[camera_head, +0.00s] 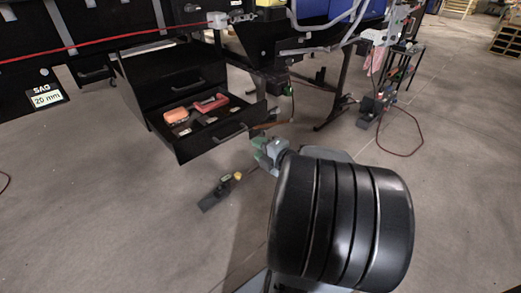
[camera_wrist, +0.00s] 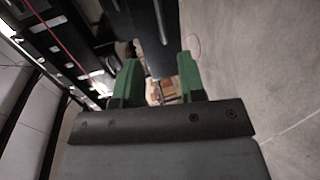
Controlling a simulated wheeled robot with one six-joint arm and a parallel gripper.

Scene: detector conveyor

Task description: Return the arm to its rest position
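My gripper (camera_wrist: 158,85) shows two green fingers in the wrist view, set apart with a gap between them. No held object is visible in the gap. In the head view, a green and grey part of my gripper (camera_head: 265,150) shows just beyond the large dark rounded part of my arm, which hides much of the rest. It appears in front of and to the right of an open black drawer (camera_head: 213,141). I cannot tell its exact distance from the drawer.
The open drawer holds an orange item (camera_head: 176,115) and a red item (camera_head: 210,103). A small dark item with a yellow end (camera_head: 220,190) appears on the floor. A red cable (camera_head: 405,153) lies at the right.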

